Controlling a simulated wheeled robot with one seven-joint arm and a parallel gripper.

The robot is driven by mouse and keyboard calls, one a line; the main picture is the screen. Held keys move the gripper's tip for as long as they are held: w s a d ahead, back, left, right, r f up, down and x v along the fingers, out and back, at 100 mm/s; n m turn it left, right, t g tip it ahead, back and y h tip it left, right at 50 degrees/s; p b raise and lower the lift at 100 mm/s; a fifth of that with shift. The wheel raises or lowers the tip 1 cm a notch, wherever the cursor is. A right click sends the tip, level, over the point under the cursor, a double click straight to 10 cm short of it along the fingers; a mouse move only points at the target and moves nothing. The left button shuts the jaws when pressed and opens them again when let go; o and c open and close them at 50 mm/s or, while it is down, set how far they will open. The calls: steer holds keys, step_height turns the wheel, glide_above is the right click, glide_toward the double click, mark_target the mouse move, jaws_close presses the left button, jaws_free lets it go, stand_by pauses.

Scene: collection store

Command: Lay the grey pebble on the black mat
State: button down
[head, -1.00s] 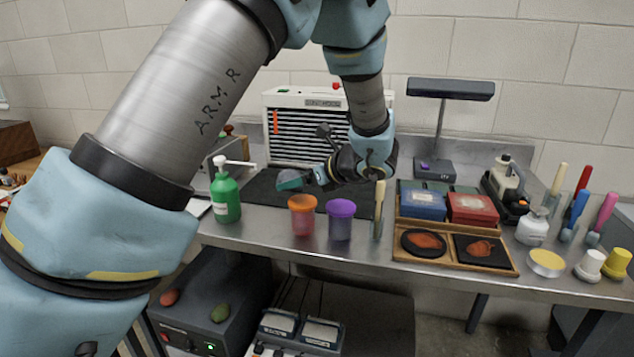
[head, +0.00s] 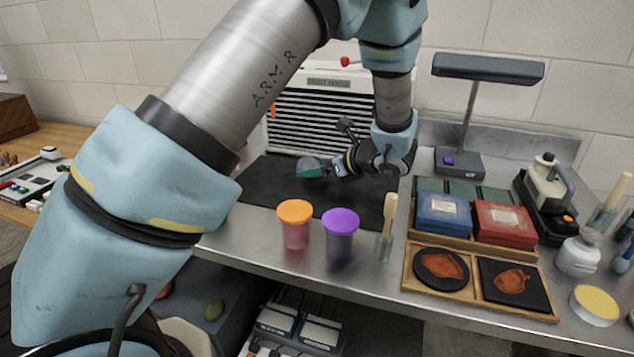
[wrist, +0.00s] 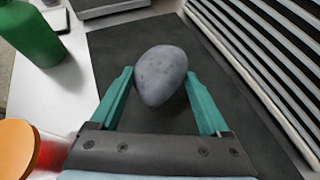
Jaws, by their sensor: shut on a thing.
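The grey pebble (wrist: 161,75) is egg-shaped and speckled. It sits between the two teal fingers of my gripper (wrist: 160,92), which is shut on it. In the head view my gripper (head: 312,167) is over the black mat (head: 268,190), with the pebble a small grey shape at the fingertips. The mat (wrist: 118,60) lies below and around the pebble in the wrist view. I cannot tell whether the pebble touches the mat.
A slatted white unit (head: 325,115) stands behind the mat. Cups with orange (head: 294,212) and purple (head: 341,222) lids stand in front. A green bottle (wrist: 28,32) is left of the mat. Wooden trays with boxes (head: 443,213) are to the right. The mat around the pebble is bare.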

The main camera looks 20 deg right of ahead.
mark_target(317, 195)
steer(key=shift+f+p, duration=0.65)
steer(key=shift+f, duration=1.85)
steer(key=shift+f, duration=0.2)
jaws_free()
steer(key=shift+r, duration=0.1)
steer(key=shift+r, duration=0.2)
steer(key=b+v, duration=0.4)
steer(key=v, duration=0.8)
steer(key=shift+f, duration=0.15)
